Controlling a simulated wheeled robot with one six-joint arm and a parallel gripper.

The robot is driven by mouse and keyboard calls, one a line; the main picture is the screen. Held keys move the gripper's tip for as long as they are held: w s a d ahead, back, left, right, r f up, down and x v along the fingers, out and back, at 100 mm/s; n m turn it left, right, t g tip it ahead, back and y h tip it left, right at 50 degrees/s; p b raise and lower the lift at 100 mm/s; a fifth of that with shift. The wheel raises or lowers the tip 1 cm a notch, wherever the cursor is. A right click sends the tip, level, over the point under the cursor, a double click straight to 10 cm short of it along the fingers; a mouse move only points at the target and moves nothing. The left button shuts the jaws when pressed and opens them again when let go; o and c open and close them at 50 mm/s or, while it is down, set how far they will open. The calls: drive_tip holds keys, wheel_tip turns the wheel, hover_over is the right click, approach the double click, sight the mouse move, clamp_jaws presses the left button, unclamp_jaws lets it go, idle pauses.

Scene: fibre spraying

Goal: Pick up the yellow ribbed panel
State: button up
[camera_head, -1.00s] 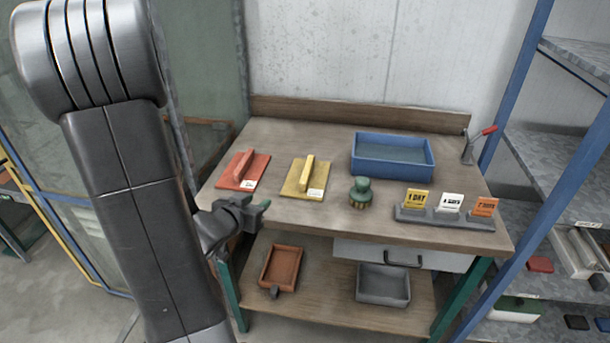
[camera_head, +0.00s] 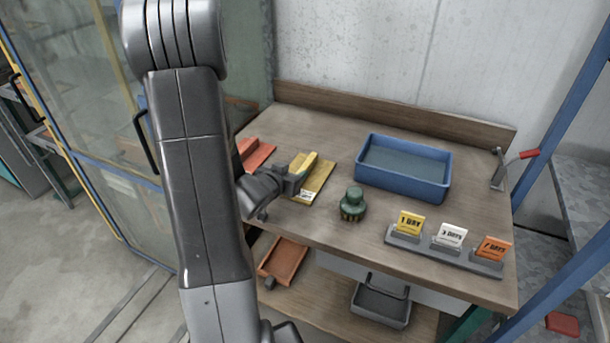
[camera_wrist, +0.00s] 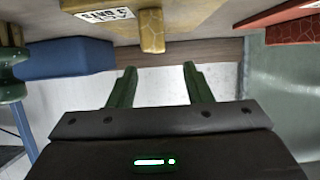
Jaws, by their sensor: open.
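The yellow ribbed panel (camera_head: 322,176) lies flat on the wooden workbench, with a raised rib and a white label. My gripper (camera_head: 302,180) is at the panel's near left side in the head view and hides part of it. In the wrist view, which looks upside down, my gripper (camera_wrist: 158,73) shows two green fingers spread apart with nothing between them. The panel (camera_wrist: 190,12) is at the top edge there, partly cut off. Its rib (camera_wrist: 152,32) lies beyond the fingertips, roughly in line with the gap. I cannot tell the exact distance.
A red panel (camera_head: 257,152) lies left of the yellow one, partly behind my arm. A green knobbed tool (camera_head: 353,203) stands close on the right, with a blue tray (camera_head: 447,190) behind. A rack of day cards (camera_head: 430,252) is at front right. Bare bench lies between.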

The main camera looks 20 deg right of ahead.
sight(304, 166)
drive_tip(key=shift+p+x, duration=0.5)
drive_tip(key=shift+x, duration=2.3)
drive_tip(key=shift+s+d, duration=0.1)
drive_tip(key=shift+s, duration=0.05)
clamp_jaws()
